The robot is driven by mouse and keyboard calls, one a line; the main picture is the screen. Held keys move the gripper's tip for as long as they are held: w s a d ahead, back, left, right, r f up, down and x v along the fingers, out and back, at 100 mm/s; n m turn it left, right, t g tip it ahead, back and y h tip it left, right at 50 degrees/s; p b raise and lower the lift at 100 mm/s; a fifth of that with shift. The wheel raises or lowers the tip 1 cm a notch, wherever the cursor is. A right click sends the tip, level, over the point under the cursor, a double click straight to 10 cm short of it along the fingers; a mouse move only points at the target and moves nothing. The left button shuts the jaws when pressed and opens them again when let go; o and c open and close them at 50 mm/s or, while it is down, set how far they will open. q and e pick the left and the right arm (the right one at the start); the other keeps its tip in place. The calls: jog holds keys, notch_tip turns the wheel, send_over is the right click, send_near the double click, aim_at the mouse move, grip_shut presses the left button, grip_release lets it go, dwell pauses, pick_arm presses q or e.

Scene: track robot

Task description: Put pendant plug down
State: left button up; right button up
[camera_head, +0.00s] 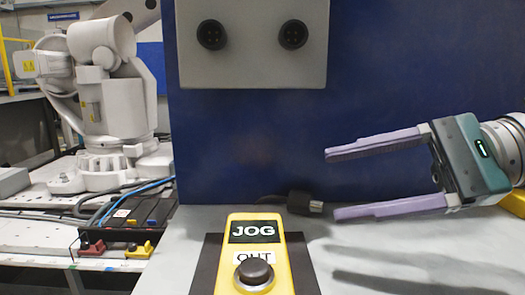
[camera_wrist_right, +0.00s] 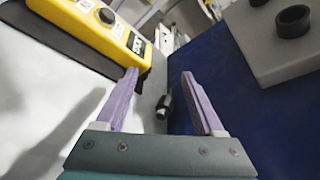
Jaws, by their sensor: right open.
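The pendant plug (camera_head: 305,203) is small and dark with a metal end. It lies on the grey surface near the foot of the blue panel, with a dark cable at its left. In the right wrist view, the plug (camera_wrist_right: 163,105) shows in the gap between the fingers. My right gripper (camera_head: 332,184) is open, with lilac fingers pointing left and nothing held between them. Its fingertips are just right of the plug in the head view. The right wrist view also shows the open fingers (camera_wrist_right: 160,74). My left gripper is not in view.
A yellow JOG pendant (camera_head: 254,252) rests on a dark base in front of the plug. A grey box with two black round sockets (camera_head: 253,36) is on the blue panel (camera_head: 235,140). A white robot arm stands behind left.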

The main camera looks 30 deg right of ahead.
jog(key=v, duration=0.7)
jog(key=shift+s+d+p, duration=0.15)
jog(key=shift+p, duration=0.3)
